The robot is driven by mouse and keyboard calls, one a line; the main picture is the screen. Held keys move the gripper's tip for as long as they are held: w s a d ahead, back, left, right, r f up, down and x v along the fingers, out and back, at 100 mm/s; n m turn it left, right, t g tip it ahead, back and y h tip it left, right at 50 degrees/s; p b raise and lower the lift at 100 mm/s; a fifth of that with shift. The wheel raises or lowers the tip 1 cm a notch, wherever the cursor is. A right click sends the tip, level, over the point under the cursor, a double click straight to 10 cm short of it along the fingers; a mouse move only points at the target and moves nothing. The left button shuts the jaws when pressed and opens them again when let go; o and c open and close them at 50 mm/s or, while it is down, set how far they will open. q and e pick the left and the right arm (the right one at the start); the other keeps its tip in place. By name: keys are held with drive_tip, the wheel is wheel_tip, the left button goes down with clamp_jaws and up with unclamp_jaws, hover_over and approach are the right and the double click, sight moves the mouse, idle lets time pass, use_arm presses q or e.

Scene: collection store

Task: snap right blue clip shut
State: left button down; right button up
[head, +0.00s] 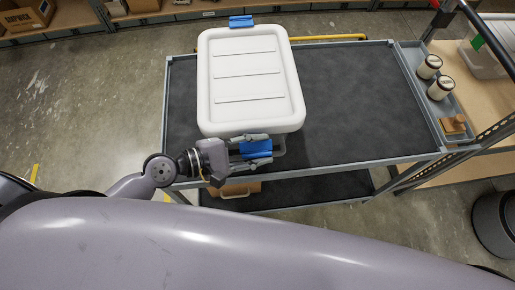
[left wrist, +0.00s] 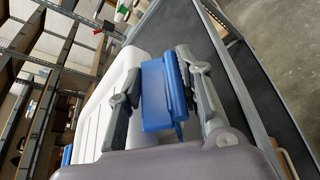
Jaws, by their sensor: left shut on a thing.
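A white lidded box (head: 250,82) sits on the dark top of a cart. One blue clip (head: 241,21) is on its far end and another blue clip (head: 255,148) is on its near end. My left gripper (head: 262,150) is shut on the near clip, with a finger on either side of it. In the left wrist view this clip (left wrist: 156,95) shows between the fingers, beside the white box (left wrist: 120,75). Whether the clip is fully latched cannot be told. My right gripper is out of view.
The cart top (head: 350,100) is clear to the right of the box. A grey side tray (head: 418,88) holds two white jars (head: 434,78) and a small wooden piece (head: 453,125). A round dark bin (head: 494,222) stands at the lower right. Shelves line the back.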

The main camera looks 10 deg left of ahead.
use_arm(q)
drive_tip(key=shift+w+a+r+p, duration=0.3)
drive_tip(key=shift+w+r+p, duration=0.3)
drive_tip(key=shift+w, duration=0.3)
drive_tip(key=shift+w+a+r+p, duration=0.2)
drive_tip(key=shift+w+p, duration=0.1)
drive_tip(key=shift+w, duration=0.25)
drive_tip(key=shift+w, duration=0.15)
drive_tip(key=c, duration=1.5)
unclamp_jaws()
drive_tip(key=shift+c, duration=0.2)
drive_tip(key=o, duration=0.4)
drive_tip(key=shift+f, duration=0.15)
drive_tip(key=shift+o, duration=0.3)
